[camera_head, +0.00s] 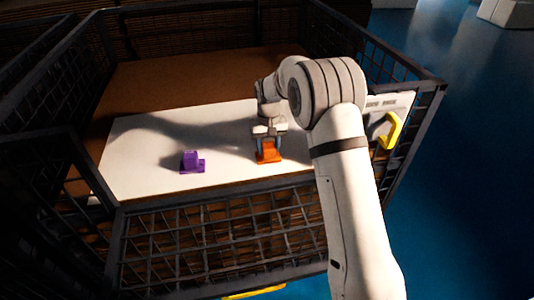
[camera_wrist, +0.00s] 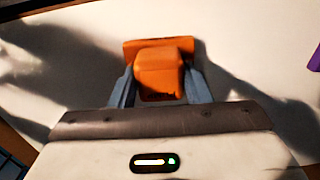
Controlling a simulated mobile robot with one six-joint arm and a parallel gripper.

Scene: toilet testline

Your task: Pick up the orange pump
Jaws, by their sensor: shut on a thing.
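The orange pump (camera_head: 268,153) sits at the front right of the white sheet in the wire crate. In the wrist view the orange pump (camera_wrist: 158,68) shows a raised block on a flat base plate. My gripper (camera_head: 269,138) reaches down over it from above. In the wrist view, the two blue-grey fingers of my gripper (camera_wrist: 160,88) stand on either side of the raised block and are shut on it. I cannot tell whether the base plate touches the sheet or is slightly lifted. The block's lower front is partly hidden by my gripper's body.
A purple part (camera_head: 192,163) stands on the white sheet (camera_head: 130,170) to the left of the orange pump. Dark wire-mesh walls (camera_head: 220,235) surround the crate, the front one close to the pump. A yellow handle (camera_head: 391,130) is on the right side. The sheet's left half is mostly free.

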